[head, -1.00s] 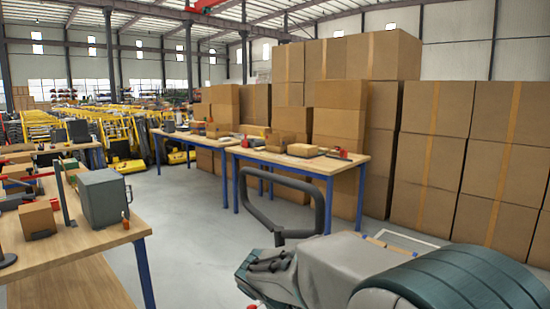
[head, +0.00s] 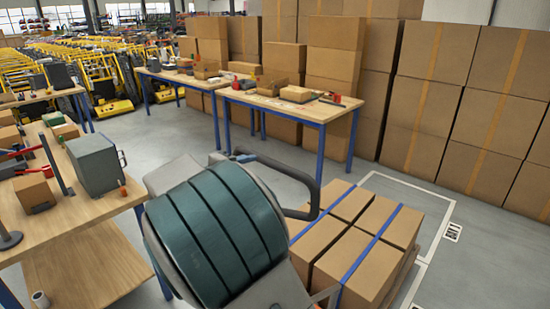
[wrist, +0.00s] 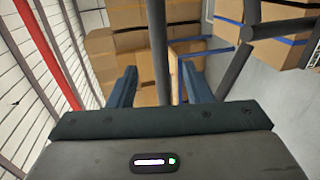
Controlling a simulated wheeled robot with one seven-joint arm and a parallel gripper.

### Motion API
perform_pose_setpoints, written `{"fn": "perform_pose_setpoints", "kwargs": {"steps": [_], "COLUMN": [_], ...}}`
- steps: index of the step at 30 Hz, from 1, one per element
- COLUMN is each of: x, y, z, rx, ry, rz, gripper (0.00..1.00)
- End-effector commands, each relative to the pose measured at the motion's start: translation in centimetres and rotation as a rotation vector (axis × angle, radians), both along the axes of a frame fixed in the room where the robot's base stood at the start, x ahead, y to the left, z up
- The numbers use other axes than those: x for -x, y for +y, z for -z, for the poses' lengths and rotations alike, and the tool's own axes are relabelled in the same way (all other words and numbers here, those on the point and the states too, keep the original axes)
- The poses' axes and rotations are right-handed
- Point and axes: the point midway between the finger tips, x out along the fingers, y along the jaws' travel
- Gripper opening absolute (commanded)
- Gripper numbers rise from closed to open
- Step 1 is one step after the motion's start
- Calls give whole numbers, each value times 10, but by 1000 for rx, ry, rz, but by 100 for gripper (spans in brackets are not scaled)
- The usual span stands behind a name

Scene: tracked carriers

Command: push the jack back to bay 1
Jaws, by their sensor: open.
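The jack's dark loop handle (head: 314,190) shows in the head view just behind my large grey and teal arm part, which hides much of it. Strapped cartons (head: 368,250) stand beside the handle, on the right; the jack's body is hidden. In the wrist view my gripper (wrist: 160,76) is open, with two blue fingers apart. A dark upright bar of the handle (wrist: 158,45) appears between the fingers; I cannot tell how deep it sits or whether they touch. Another dark bar slants at the right. My gripper is hidden in the head view.
A white floor outline (head: 436,240) surrounds the strapped cartons, with a small floor label (head: 452,232) beside it; its number is unreadable. Tall carton stacks (head: 425,85) stand behind. A wooden table (head: 300,108) is at the back, a workbench (head: 85,215) at left.

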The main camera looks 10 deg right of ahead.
Motion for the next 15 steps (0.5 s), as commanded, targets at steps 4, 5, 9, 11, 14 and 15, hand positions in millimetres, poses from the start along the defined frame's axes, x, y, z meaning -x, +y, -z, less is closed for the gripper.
{"fn": "perform_pose_setpoints", "kwargs": {"steps": [4,5,9,11,14,15], "x": [-18,-22,-39,-46,-54,-57], "y": [-28,-33,-56,-65,-76,-80], "z": [5,6,12,14,17,18], "rx": [3,3,3,1,0,1], "ry": [2,2,2,2,2,2], "rz": [6,6,5,5,4,5], "gripper": [45,45,45,45,45,45]}}
